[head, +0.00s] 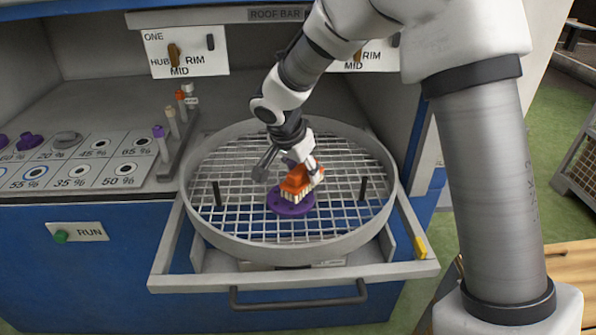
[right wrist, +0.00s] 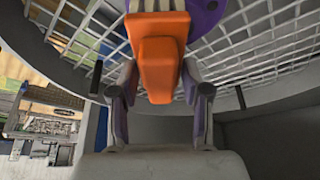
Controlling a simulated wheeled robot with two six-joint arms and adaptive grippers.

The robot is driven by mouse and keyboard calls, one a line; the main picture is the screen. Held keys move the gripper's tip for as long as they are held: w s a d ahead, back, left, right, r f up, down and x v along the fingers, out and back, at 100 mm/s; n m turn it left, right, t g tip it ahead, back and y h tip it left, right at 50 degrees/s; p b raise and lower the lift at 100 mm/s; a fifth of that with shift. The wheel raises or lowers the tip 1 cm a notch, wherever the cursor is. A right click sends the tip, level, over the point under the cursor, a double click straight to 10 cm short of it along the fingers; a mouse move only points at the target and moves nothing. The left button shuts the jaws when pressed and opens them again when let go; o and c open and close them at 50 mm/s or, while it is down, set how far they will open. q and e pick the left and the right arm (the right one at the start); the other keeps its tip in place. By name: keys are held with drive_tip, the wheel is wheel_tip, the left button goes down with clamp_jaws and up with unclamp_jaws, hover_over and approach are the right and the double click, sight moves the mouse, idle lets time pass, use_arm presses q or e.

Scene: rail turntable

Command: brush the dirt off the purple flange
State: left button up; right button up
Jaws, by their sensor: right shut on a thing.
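The purple flange (head: 289,207) lies on the wire grid of the round turntable (head: 228,247), near its middle. Its edge also shows at the top of the right wrist view (right wrist: 207,16). My right gripper (head: 296,172) is shut on an orange brush (head: 300,180) with pale bristles. The brush is over the flange with its bristles down at the flange's top; whether they press on it I cannot tell. In the right wrist view the orange handle (right wrist: 158,70) sits between my two fingers. The brush hides part of the flange, and I cannot make out dirt. My left gripper is not in view.
Two dark posts (head: 217,193) (head: 363,188) stand up from the grid on either side of the flange. A rack (head: 178,140) with several coloured-top sticks stands left of the turntable. A panel of percent-marked spots (head: 85,160) lies further left, with a green RUN button (head: 60,236) below.

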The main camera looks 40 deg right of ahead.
wheel_tip(320, 180, up, 8)
drive_tip(key=p, duration=0.5)
idle(1.0)
